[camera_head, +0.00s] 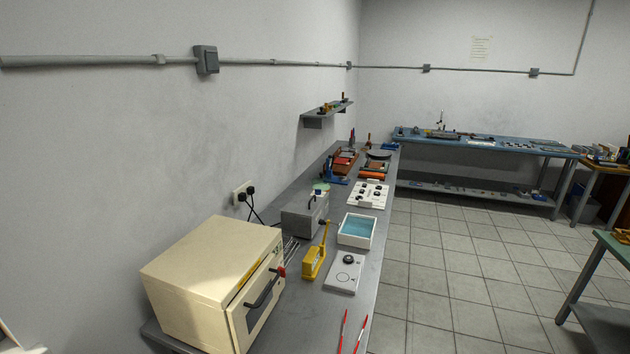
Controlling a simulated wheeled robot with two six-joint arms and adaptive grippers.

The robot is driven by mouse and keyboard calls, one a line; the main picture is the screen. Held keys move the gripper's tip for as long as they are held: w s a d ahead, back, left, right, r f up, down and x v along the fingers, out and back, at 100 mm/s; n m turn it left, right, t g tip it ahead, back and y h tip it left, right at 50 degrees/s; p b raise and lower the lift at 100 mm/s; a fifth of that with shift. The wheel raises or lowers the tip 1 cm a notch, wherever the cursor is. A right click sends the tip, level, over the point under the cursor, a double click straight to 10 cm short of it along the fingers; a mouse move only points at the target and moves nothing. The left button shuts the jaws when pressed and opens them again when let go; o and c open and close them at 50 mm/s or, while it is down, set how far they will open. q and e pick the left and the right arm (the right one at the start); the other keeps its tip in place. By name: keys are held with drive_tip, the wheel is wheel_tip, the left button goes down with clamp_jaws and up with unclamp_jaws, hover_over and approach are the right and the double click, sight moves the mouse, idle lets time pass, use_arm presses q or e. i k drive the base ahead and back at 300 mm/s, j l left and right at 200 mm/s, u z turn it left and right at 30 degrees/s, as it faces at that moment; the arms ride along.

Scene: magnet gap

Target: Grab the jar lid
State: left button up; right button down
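I cannot make out a jar lid for certain. A small pale green round thing (321,187) shows behind the grey metal box (304,214) on the long grey bench (374,288); it is too small to tell whether it is a lid. A dark round knob-like piece (348,260) sits on a white plate (344,273) near the bench's right edge. Neither of my grippers is in view.
A cream oven-like box (214,275) fills the near left of the bench. A yellow lever tool (313,262), a white tray with a blue inside (357,230) and red-and-white sticks (361,335) lie nearby. A blue table (480,146) stands behind. The tiled floor (450,250) is open.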

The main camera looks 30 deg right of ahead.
sight(320, 180)
drive_tip(key=k+l, duration=0.1)
drive_tip(key=l, duration=0.2)
drive_tip(key=l+u, duration=0.1)
drive_tip(key=l, duration=0.35)
drive_tip(key=k+l+u, duration=0.1)
drive_tip(key=l, duration=0.35)
drive_tip(key=l+u, duration=0.1)
drive_tip(key=l, duration=0.35)
drive_tip(key=k+l+u, duration=0.15)
drive_tip(key=l, duration=0.3)
drive_tip(key=l+u, duration=0.1)
drive_tip(key=l, duration=0.3)
drive_tip(key=k+l+u, duration=0.1)
drive_tip(key=l, duration=0.35)
drive_tip(key=l+u, duration=0.15)
drive_tip(key=l, duration=0.4)
drive_tip(key=i+l+u, duration=0.15)
drive_tip(key=l, duration=0.4)
drive_tip(key=l+u, duration=0.1)
drive_tip(key=l, duration=0.45)
drive_tip(key=k+l+u, duration=0.15)
drive_tip(key=l, duration=0.4)
drive_tip(key=l+u, duration=0.15)
drive_tip(key=l, duration=0.4)
drive_tip(key=l+u, duration=0.15)
drive_tip(key=l, duration=0.4)
drive_tip(key=k+l+u, duration=0.15)
drive_tip(key=l, duration=0.4)
drive_tip(key=k+l+u, duration=0.1)
drive_tip(key=l, duration=0.4)
